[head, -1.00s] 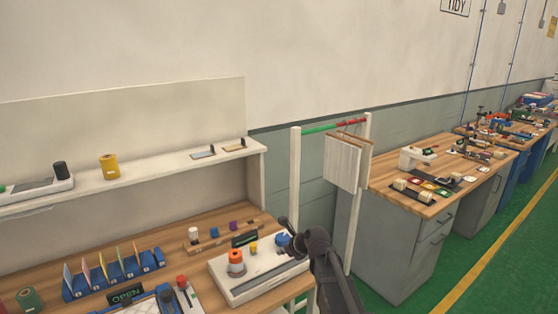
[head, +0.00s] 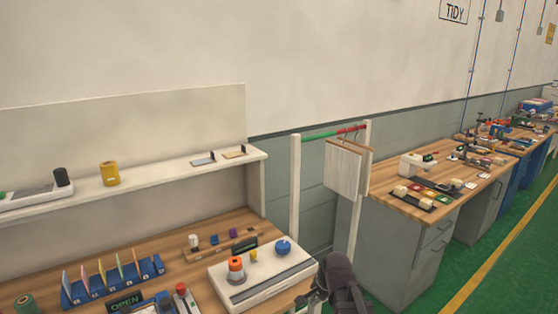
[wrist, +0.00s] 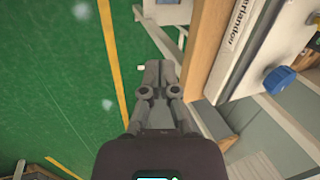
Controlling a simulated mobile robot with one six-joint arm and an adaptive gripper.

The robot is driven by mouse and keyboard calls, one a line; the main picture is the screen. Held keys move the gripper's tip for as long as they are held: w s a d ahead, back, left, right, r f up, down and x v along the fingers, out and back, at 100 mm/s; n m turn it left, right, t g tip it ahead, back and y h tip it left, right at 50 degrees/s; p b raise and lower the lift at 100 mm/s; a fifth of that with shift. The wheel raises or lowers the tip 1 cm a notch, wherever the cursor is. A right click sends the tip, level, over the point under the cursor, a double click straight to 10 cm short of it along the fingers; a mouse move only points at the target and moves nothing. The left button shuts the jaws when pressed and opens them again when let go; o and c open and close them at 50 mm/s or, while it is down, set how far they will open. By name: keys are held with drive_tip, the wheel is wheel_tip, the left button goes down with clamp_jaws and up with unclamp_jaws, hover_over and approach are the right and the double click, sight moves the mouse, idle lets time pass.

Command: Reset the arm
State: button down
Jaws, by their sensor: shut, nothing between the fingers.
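My gripper (wrist: 158,75) is shut and empty in the wrist view, its two fingers together over the green floor beside the workbench edge. In the head view my gripper (head: 311,298) is low at the bottom of the picture, just off the right front corner of the white panel box (head: 243,292). It is partly cut off and dark there. The blue knob (head: 283,246) on the box is clear of my gripper and also shows in the wrist view (wrist: 279,80).
The wooden workbench (head: 100,266) carries a blue rack of coloured cards (head: 112,285). Boards hang from a rail (head: 335,132) between white posts. A grey desk (head: 405,255) stands to the right. The green floor (head: 510,250) with its yellow line is open.

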drive_tip(key=s+d+f+n+g+h, duration=0.1)
drive_tip(key=s+d+n+g+h, duration=0.1)
drive_tip(key=s+d+n, duration=0.4)
drive_tip(key=shift+s+d+n+g+h, duration=0.3)
drive_tip(key=shift+s+n+h, duration=0.1)
drive_tip(key=shift+s+n, duration=1.4)
